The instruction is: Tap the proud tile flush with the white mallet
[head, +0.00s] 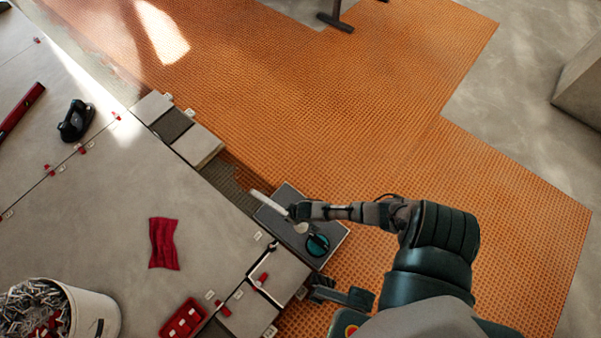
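A pale, white stick-like tool (263,199), which looks like the mallet, lies or hovers over a dark grey slab (333,236). My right gripper (296,211) is directly over this tool, and its fingers are too small to read. A dark gripper-like part (321,285), apparently my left gripper, is low beside a light grey tile (281,272) and partly hidden by my body. Another tile (197,146) shows a thick edge beside the open strip. I cannot tell from this angle which tile is proud.
A teal round tool (317,245) sits on the slab. Orange matting (400,120) is mostly clear. On the large tiles (110,195) are a red cloth (163,243), a black tool (76,120) and a white bucket (97,312) of clips. A red tray (184,319) is nearby.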

